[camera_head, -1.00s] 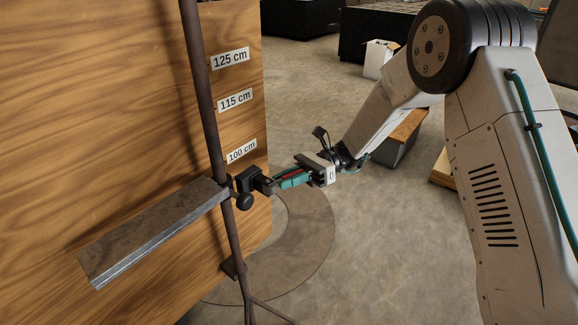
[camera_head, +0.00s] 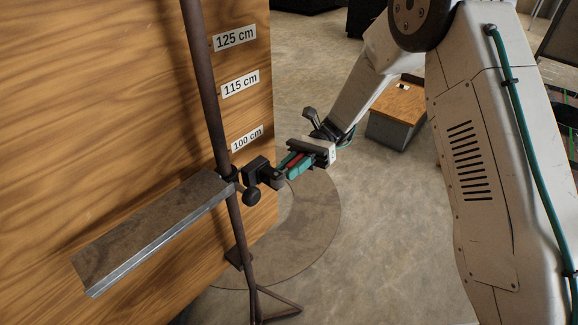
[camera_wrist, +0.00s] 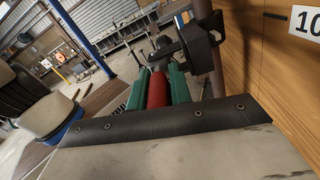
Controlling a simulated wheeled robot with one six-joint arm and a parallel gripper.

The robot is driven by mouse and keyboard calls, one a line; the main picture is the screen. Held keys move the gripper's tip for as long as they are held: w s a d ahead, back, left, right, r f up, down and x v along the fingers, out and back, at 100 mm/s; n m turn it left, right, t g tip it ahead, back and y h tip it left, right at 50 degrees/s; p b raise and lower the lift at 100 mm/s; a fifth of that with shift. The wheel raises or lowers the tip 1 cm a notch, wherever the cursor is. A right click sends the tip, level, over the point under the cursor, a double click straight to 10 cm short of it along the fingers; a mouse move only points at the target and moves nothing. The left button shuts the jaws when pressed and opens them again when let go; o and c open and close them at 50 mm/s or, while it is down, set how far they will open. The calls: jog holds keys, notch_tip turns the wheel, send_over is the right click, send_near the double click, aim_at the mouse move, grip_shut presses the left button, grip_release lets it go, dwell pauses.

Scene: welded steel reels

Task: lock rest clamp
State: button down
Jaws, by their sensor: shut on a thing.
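The rest clamp (camera_head: 257,172) is a black block with a round black knob (camera_head: 251,197), set on the rusty upright pole (camera_head: 209,90) just below the 100 cm label. It also shows in the wrist view (camera_wrist: 198,45). The grey angled metal rest (camera_head: 150,230) reaches left from the pole at this height. My gripper (camera_head: 285,168) lies right of the clamp. Its teal fingers are shut on a red handle, which shows between them in the wrist view (camera_wrist: 157,88). The handle's far end and its joint to the clamp are partly hidden.
A wood-grain panel (camera_head: 100,90) with labels for 100 cm (camera_head: 247,138), 115 cm (camera_head: 240,83) and 125 cm (camera_head: 235,38) stands behind the pole. The pole's foot (camera_head: 275,312) splays on the floor. Open concrete floor (camera_head: 380,230) lies to the right.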

jog(key=shift+a, duration=0.1)
jog(key=c, duration=1.3)
grip_release()
jog(key=shift+d, duration=0.2)
jog(key=shift+w+d, duration=0.15)
jog(key=shift+w, duration=0.1)
jog(key=v, duration=0.7)
